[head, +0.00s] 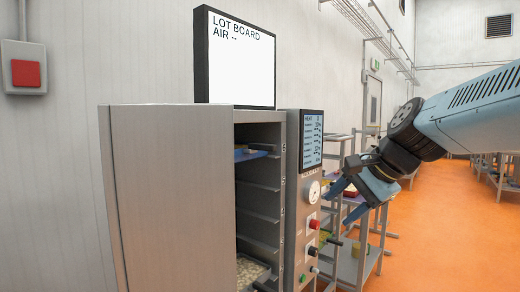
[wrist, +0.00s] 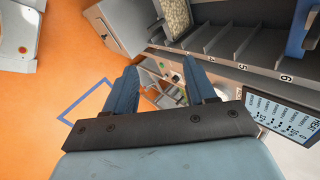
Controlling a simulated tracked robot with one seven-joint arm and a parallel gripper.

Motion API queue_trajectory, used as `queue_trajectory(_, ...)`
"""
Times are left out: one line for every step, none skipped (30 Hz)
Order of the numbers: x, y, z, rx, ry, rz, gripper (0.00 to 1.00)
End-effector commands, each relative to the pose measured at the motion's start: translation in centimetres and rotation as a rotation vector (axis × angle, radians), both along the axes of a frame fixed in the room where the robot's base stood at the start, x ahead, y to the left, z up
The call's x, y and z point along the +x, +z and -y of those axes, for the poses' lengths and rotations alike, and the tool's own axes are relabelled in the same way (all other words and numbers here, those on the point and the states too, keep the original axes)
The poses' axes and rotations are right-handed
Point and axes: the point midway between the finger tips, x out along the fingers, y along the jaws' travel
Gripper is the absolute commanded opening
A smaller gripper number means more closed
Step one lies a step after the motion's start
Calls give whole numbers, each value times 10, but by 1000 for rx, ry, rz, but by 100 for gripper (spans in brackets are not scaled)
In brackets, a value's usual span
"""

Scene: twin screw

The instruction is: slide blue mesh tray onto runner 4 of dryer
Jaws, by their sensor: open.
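The dryer (head: 170,190) is a grey cabinet with an open front and several runners inside. A blue tray (head: 250,155) lies in its upper part, its edge showing at the opening; a blue strip also shows in the wrist view (wrist: 302,28), near the runner label 6. I cannot make out any mesh. Labels 5 and 6 are readable on the dryer front (wrist: 262,72) in the wrist view; I cannot clearly read a 4. My gripper (head: 343,203) is open and empty, right of the dryer's control panel, apart from the tray; its spread fingers show in the wrist view (wrist: 160,68).
A tray of pale pieces (head: 253,272) sits low in the dryer. The control panel (head: 305,200) with gauge and buttons borders the opening on the right. A metal trolley (head: 368,262) stands behind my gripper. The lot board (head: 241,70) is on top. Orange floor (head: 440,230) is open at right.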

Motion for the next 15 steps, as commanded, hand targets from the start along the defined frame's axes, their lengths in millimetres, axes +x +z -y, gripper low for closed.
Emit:
queue_trajectory(22,13,-10,122,-84,-49,55)
queue_trajectory(33,20,-16,201,-137,-83,55)
queue_trajectory(49,31,-23,304,-205,-128,55)
queue_trajectory(61,39,-29,382,-254,-164,55)
queue_trajectory(73,48,-33,458,-301,-200,55)
queue_trajectory(89,58,-39,556,-359,-250,55)
queue_trajectory(100,65,-43,626,-401,-289,55)
queue_trajectory(111,73,-46,694,-439,-327,55)
queue_trajectory(125,82,-50,777,-485,-376,55)
queue_trajectory(134,88,-52,835,-515,-410,55)
queue_trajectory(143,93,-54,888,-542,-444,55)
queue_trajectory(153,100,-56,951,-573,-485,55)
queue_trajectory(160,105,-58,992,-593,-512,55)
queue_trajectory(166,109,-59,1028,-609,-537,55)
queue_trajectory(173,113,-59,1068,-628,-566,55)
